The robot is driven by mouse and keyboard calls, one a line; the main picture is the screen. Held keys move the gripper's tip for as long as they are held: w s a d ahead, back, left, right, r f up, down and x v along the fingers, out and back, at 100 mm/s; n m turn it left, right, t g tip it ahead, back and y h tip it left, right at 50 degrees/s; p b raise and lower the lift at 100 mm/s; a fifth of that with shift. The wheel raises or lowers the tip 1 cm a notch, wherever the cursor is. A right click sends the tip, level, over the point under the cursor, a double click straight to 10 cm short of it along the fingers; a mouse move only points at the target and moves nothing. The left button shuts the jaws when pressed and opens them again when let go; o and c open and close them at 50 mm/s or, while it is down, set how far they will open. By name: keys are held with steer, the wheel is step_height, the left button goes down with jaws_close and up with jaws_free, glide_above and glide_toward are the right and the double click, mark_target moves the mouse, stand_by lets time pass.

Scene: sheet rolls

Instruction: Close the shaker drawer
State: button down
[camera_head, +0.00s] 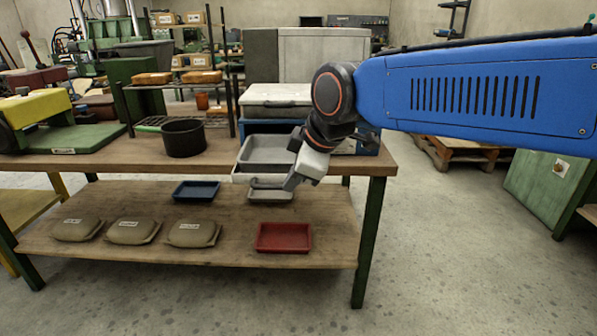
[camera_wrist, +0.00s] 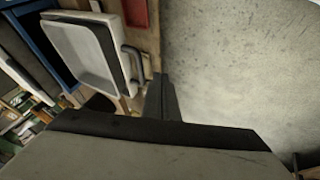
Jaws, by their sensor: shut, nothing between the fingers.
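The shaker drawer (camera_head: 268,148) is a grey tray with a pale front, standing pulled out over the front edge of the bench below the light grey lid. In the wrist view the drawer (camera_wrist: 85,52) shows its open, empty inside and a dark bar handle (camera_wrist: 134,64) on its front. The blue shaker body (camera_head: 369,142) is partly hidden behind my arm. My gripper (camera_head: 289,186) is shut and empty, just in front of the drawer front at its right side. In the wrist view my gripper (camera_wrist: 161,98) is close to the handle; contact cannot be told.
The bench (camera_head: 215,165) also carries a black pot (camera_head: 183,138) and a yellow-green machine (camera_head: 40,115). The lower shelf (camera_head: 200,250) holds a blue tray (camera_head: 196,191), a grey tray (camera_head: 271,196), a red tray (camera_head: 283,237) and tan bags (camera_head: 194,234).

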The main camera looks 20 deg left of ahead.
mark_target(292, 154)
steer(key=w+a+f, duration=0.3)
steer(key=w+f, duration=0.1)
steer(key=w, duration=0.1)
steer(key=shift+w+f, duration=0.2)
stand_by(0.4)
steer(key=w+a, duration=0.1)
steer(key=w, duration=0.6)
steer(key=w+a, duration=0.2)
steer(key=w, duration=0.6)
steer(key=w+a, duration=0.2)
steer(key=w, duration=0.5)
steer(key=shift+w+a+f, duration=0.1)
steer(key=shift+w+a, duration=0.1)
steer(key=shift+w, duration=0.05)
steer(key=shift+w+a, duration=0.15)
steer(key=shift+w, duration=0.75)
steer(key=shift+r, duration=0.2)
